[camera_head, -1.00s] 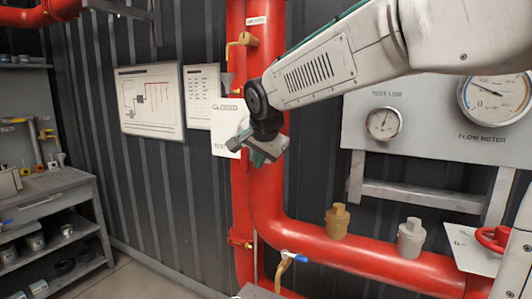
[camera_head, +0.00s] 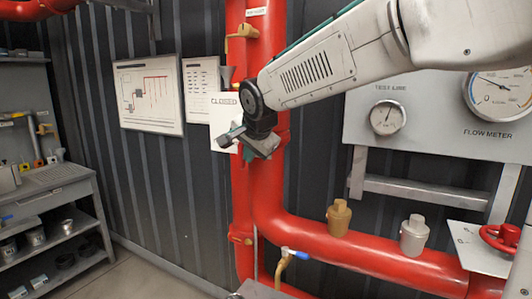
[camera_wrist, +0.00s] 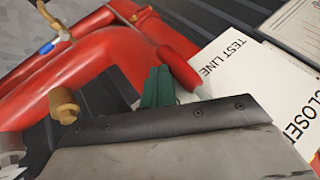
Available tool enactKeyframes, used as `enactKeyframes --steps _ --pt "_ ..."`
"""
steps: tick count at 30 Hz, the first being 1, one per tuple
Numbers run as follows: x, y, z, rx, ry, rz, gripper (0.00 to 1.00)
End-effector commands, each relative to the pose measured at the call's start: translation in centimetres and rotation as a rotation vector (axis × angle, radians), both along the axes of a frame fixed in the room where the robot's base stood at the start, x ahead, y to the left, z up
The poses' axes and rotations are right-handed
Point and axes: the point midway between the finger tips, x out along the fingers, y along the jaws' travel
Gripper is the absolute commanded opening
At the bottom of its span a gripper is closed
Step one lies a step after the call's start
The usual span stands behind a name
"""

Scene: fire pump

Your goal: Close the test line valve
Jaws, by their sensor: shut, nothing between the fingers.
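My gripper (camera_head: 247,143) is shut and empty, in front of the red vertical pipes and over the lower edge of a white sign (camera_head: 222,110). In the wrist view the sign (camera_wrist: 225,70) reads "TEST LINE" and part of "CLOSED". Its green fingertip (camera_wrist: 158,88) shows there beside a red rod-like piece (camera_wrist: 178,66) with a pale end. I cannot tell whether they touch, or whether this piece is the test line valve's handle. My gripper hides part of this area in the head view.
A brass valve (camera_head: 240,42) sits higher on the pipe. A brass tap with a blue handle (camera_head: 294,253) is below. Brass (camera_head: 339,217) and grey (camera_head: 413,235) fittings stand on the horizontal pipe. The gauge panel (camera_head: 430,115) is to the right, shelves (camera_head: 50,205) to the left.

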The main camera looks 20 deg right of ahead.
Motion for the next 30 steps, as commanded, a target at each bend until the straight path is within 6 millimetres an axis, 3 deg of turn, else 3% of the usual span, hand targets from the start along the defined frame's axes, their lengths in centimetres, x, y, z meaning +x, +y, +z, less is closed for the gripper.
enactKeyframes --steps 3,10,20,30 --pt "0.4 2.3 -0.3 0.06 -0.061 0.022 0.0" --pt "1.9 3.5 -0.4 0.193 -0.205 0.019 0.0" --pt "4.0 5.5 0.1 0.233 -0.248 0.02 0.0" --pt "6.0 7.3 1.6 0.452 -0.486 0.019 0.0"
